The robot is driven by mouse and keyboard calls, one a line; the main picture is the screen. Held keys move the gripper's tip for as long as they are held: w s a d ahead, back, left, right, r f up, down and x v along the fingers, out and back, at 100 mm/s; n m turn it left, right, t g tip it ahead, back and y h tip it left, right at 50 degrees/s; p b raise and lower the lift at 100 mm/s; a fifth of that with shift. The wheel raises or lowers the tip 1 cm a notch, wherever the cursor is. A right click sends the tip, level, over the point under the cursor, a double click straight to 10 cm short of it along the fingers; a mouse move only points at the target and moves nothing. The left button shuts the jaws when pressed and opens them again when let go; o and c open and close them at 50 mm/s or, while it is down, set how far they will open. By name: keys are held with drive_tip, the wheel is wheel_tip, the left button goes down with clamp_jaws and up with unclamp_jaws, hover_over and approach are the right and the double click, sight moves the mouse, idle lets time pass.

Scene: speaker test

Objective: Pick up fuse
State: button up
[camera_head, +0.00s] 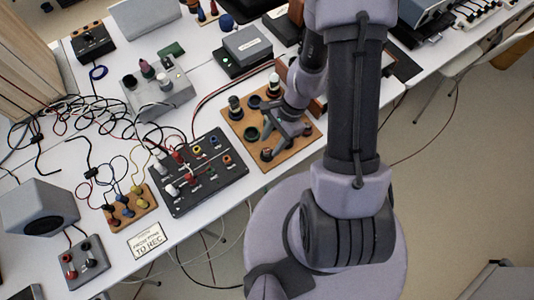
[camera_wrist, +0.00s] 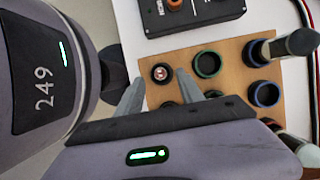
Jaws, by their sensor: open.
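A small dark round piece with a pale, coppery centre (camera_wrist: 160,73) sits at a corner of a wooden board (camera_wrist: 228,52). It may be the fuse, but I cannot tell for sure. In the head view it shows near the board's front edge (camera_head: 267,154). My gripper (camera_wrist: 158,92) is open and empty above the board, its fingertips either side of the line to this piece. In the head view my gripper (camera_head: 284,128) is over the board's right part. My gripper hides part of the board.
Empty-looking green (camera_wrist: 207,64) and blue (camera_wrist: 265,94) rings are on the board. A black panel with knobs and plugs (camera_head: 198,172) lies close on the left. Loose cables, a grey box (camera_head: 247,45) and a speaker (camera_head: 38,208) crowd the white table.

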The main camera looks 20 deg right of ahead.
sight(267, 150)
drive_tip(key=b+x, duration=0.1)
drive_tip(key=x, duration=0.2)
drive_tip(key=shift+a+f, duration=0.1)
drive_tip(key=shift+f, duration=0.05)
drive_tip(key=shift+c, duration=0.5)
clamp_jaws()
